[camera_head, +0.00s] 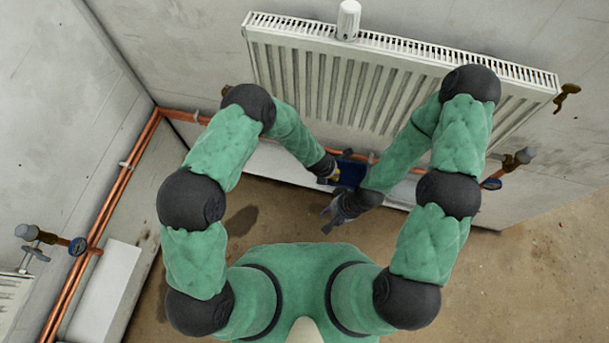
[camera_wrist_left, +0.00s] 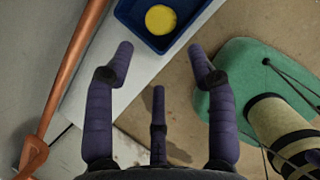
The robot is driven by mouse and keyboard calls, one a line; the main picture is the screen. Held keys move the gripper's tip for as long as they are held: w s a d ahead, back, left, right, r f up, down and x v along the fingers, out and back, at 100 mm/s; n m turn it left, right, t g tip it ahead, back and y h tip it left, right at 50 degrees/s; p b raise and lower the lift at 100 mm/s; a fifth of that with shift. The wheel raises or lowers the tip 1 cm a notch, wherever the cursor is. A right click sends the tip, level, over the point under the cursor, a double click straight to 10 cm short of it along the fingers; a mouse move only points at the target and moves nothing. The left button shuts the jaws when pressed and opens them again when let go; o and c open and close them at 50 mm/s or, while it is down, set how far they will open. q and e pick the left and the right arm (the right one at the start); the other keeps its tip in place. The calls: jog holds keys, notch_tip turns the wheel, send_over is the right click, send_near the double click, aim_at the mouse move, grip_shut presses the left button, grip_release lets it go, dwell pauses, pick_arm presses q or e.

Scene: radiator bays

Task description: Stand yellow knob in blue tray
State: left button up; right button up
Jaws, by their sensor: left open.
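The blue tray (camera_head: 350,176) lies on a white ledge below the radiator, partly hidden behind my arms. In the left wrist view the tray (camera_wrist_left: 128,17) is at the top edge, partly cut off. The yellow knob (camera_wrist_left: 160,19) is inside it, showing a round yellow face; I cannot tell its full pose. My left gripper (camera_head: 328,172) is beside the tray in the head view. In the left wrist view it (camera_wrist_left: 160,58) is open and empty, its fingers apart and short of the tray. My right gripper (camera_head: 330,213) is nearer my body, its fingers apart, with nothing seen between them.
A white radiator (camera_head: 360,85) with a white valve head (camera_head: 348,20) hangs on the wall above the tray. Copper pipes (camera_head: 125,175) run along the left wall and behind the ledge. Brass valves (camera_head: 518,160) stick out at the right. The brown floor at the right is clear.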

pick_arm(q)
jog(key=s+a+r+m+g+h, duration=0.1)
jog(key=s+a+r+m+g, duration=0.2)
jog(key=s+a+m, duration=1.5)
jog(key=a+r+m, duration=0.1)
jog(key=a+m, duration=0.1)
jog(key=m, duration=0.5)
jog(key=shift+s+m, duration=0.15)
jog(key=shift+m, duration=0.15)
